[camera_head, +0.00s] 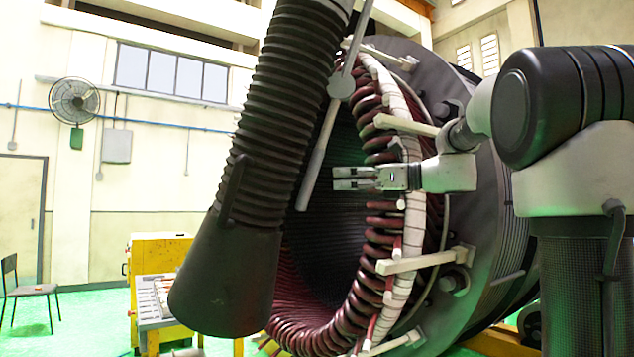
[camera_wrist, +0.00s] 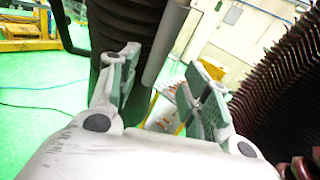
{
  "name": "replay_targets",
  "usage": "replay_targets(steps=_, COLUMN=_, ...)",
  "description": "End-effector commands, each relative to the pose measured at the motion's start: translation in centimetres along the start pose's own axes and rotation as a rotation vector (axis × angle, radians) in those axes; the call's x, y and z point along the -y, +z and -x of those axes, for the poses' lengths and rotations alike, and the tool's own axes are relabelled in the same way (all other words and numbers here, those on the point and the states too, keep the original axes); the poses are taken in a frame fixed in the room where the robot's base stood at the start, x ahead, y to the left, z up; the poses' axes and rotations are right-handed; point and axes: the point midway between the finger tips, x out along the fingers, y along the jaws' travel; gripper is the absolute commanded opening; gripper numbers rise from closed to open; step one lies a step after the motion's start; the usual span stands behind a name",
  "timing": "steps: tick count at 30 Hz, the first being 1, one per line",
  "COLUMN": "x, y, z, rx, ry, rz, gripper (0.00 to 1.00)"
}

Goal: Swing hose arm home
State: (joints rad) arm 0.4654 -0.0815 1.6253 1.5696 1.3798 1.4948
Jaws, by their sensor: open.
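The hose arm carries a thick black ribbed hose (camera_head: 275,95) that ends low in a wide dark hood (camera_head: 228,275). A dark handle (camera_head: 234,188) is on the hood's upper side. A pale grey bar (camera_head: 318,160) hangs slanted from a joint (camera_head: 341,84) beside the hose. My gripper (camera_head: 340,178) is open and empty, pointing left, to the right of the bar with a gap in the head view. In the wrist view the hose (camera_wrist: 120,30) and bar (camera_wrist: 166,42) show beyond the open fingers (camera_wrist: 165,78); I see no contact.
The large stator (camera_head: 490,200) with red coils (camera_head: 383,222) and white bars (camera_head: 425,262) stands close around and behind my gripper. A yellow cart (camera_head: 158,250) stands behind the hood. A chair (camera_head: 30,290) is at the far left. Green floor there is open.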

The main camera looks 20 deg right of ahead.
Motion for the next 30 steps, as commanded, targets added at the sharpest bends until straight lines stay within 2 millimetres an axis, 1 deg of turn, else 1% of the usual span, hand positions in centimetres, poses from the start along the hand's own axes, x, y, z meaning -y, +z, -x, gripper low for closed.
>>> replay_targets(steps=2, x=-0.1, y=-0.1, z=-0.1, rx=-0.001, ry=0.003, rz=-0.034, gripper=0.48)
replay_targets(steps=5, x=-0.1, y=-0.1, z=-0.9, rx=-0.002, ry=0.005, rz=-0.053, gripper=0.48)
replay_targets(steps=12, x=-0.2, y=-0.1, z=-4.9, rx=-0.003, ry=0.007, rz=-0.051, gripper=0.48)
replay_targets(steps=15, x=-0.1, y=-0.2, z=-6.3, rx=-0.003, ry=0.005, rz=-0.051, gripper=0.48)
replay_targets(steps=18, x=-0.1, y=-0.2, z=-7.3, rx=-0.004, ry=0.004, rz=-0.050, gripper=0.48)
replay_targets(steps=21, x=-0.1, y=-0.2, z=-7.8, rx=-0.004, ry=0.002, rz=-0.050, gripper=0.48)
replay_targets(steps=28, x=-0.1, y=-0.2, z=-7.8, rx=-0.004, ry=0.001, rz=-0.049, gripper=0.48)
replay_targets(steps=29, x=-0.1, y=-0.2, z=-7.8, rx=-0.004, ry=0.001, rz=-0.049, gripper=0.44)
replay_targets(steps=30, x=-0.1, y=-0.2, z=-7.8, rx=-0.004, ry=0.001, rz=-0.049, gripper=0.37)
